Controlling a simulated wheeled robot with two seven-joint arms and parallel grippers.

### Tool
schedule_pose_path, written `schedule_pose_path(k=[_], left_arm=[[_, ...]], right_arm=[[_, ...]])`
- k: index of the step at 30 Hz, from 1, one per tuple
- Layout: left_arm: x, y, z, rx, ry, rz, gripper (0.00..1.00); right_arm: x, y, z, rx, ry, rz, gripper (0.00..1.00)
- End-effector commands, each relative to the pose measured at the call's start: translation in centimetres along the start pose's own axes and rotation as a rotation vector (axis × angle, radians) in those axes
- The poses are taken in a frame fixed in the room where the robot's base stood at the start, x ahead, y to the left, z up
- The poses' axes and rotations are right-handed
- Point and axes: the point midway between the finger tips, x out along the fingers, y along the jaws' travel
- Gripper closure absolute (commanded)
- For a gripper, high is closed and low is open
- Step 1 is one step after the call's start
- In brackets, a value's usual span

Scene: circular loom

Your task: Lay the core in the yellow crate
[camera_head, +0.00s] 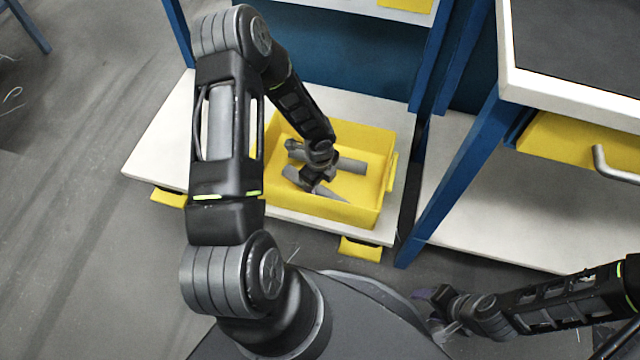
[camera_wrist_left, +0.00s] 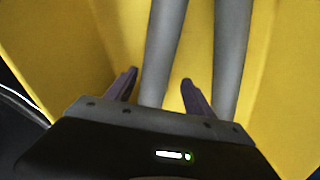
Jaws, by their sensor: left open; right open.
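The yellow crate (camera_head: 365,213) sits on a white shelf in the head view. Grey tube-like cores lie in it; one (camera_head: 350,166) shows to the right of my left gripper, and another grey piece (camera_head: 331,193) shows below it. My left gripper (camera_head: 312,183) reaches down into the crate and partly hides them. In the left wrist view my left gripper (camera_wrist_left: 160,82) is open, with a grey core (camera_wrist_left: 165,45) running between its fingers. A second grey core (camera_wrist_left: 231,50) lies beside the right finger. Contact cannot be told. My right gripper (camera_head: 433,308) is open and empty at the bottom right.
The white shelf (camera_head: 155,150) has bare room left of the crate. Blue posts (camera_head: 455,185) stand right of it. A workbench (camera_head: 560,95) with a yellow drawer (camera_head: 565,140) is at the right. Grey floor (camera_head: 90,220) is clear at the left.

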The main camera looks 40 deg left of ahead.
Motion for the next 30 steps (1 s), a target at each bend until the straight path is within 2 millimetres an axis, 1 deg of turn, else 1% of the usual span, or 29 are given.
schedule_pose_path(k=[8,11,18,21,25,30], left_arm=[[0.0,0.0,0.0,0.0,0.0,0.0,0.38],[-1.1,-0.1,0.1,0.0,-0.001,-0.002,0.38],[-5.2,-0.1,0.1,-0.002,-0.001,-0.002,0.38],[-6.7,-0.1,0.1,-0.001,-0.001,-0.002,0.38],[-7.7,0.0,0.0,0.001,0.0,0.0,0.38],[-7.8,0.0,0.0,0.0,0.0,0.0,0.38]], right_arm=[[-0.1,0.1,-0.2,0.003,0.005,0.002,0.45],[-0.6,-0.1,-0.2,0.003,0.005,0.002,0.45],[-2.2,-1.1,0.2,-0.004,-0.007,-0.003,0.45],[-2.7,-1.4,0.4,-0.007,-0.011,-0.006,0.45],[-3.0,-1.6,0.6,-0.009,-0.015,-0.007,0.45],[-2.9,-1.6,0.6,-0.01,-0.017,-0.008,0.45]])
